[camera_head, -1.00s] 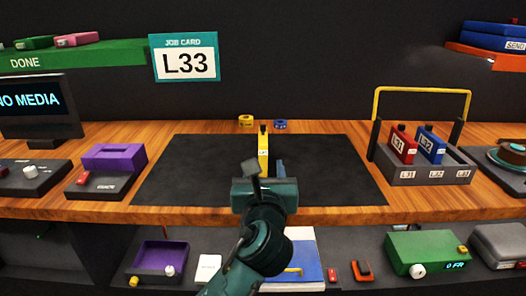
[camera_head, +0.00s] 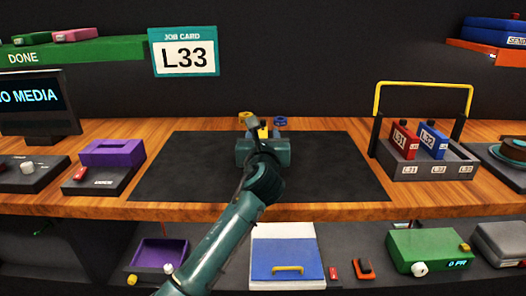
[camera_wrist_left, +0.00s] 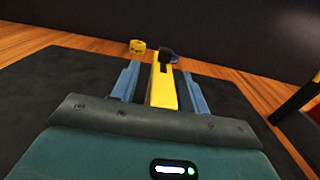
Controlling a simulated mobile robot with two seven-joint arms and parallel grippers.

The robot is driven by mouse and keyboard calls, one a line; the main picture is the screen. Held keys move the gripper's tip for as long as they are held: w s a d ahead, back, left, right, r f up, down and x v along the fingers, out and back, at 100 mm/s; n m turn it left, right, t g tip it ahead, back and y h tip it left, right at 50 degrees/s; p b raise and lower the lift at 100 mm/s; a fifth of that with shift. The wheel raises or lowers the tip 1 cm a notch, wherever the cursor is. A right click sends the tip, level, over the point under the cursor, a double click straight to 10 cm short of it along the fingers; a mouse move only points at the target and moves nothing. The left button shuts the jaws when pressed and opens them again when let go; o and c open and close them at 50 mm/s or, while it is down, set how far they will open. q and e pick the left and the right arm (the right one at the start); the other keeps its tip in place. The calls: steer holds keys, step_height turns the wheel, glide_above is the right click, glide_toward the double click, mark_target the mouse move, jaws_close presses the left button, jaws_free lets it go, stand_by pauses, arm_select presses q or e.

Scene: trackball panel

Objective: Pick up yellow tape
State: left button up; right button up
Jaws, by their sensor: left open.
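The yellow tape is a slim cartridge with a black top piece, standing on the dark mat. In the head view only a bit of the yellow tape (camera_head: 262,133) shows past my left gripper (camera_head: 264,137). In the left wrist view the yellow tape (camera_wrist_left: 163,88) stands between the two blue fingers of my left gripper (camera_wrist_left: 162,85). The fingers are open, with a gap visible on each side of the tape. The tape's lower part is hidden by the gripper body. My right gripper is not in view.
A yellow roll (camera_head: 245,117) and a blue roll (camera_head: 280,121) lie behind the mat (camera_head: 330,170). A rack (camera_head: 430,172) with a yellow handle holds red and blue cartridges at the right. A purple box (camera_head: 112,153) stands at the left.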

arm_select(q)
steer(key=shift+w, duration=0.25)
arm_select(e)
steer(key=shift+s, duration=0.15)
arm_select(q)
steer(key=shift+c, duration=0.3)
jaws_close()
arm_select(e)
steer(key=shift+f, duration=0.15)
arm_select(q)
steer(key=shift+r, duration=0.2)
step_height(320, 180, up, 9)
steer(key=shift+f+p, duration=0.2)
steer(key=shift+p, duration=0.85)
steer(key=shift+r, duration=0.65)
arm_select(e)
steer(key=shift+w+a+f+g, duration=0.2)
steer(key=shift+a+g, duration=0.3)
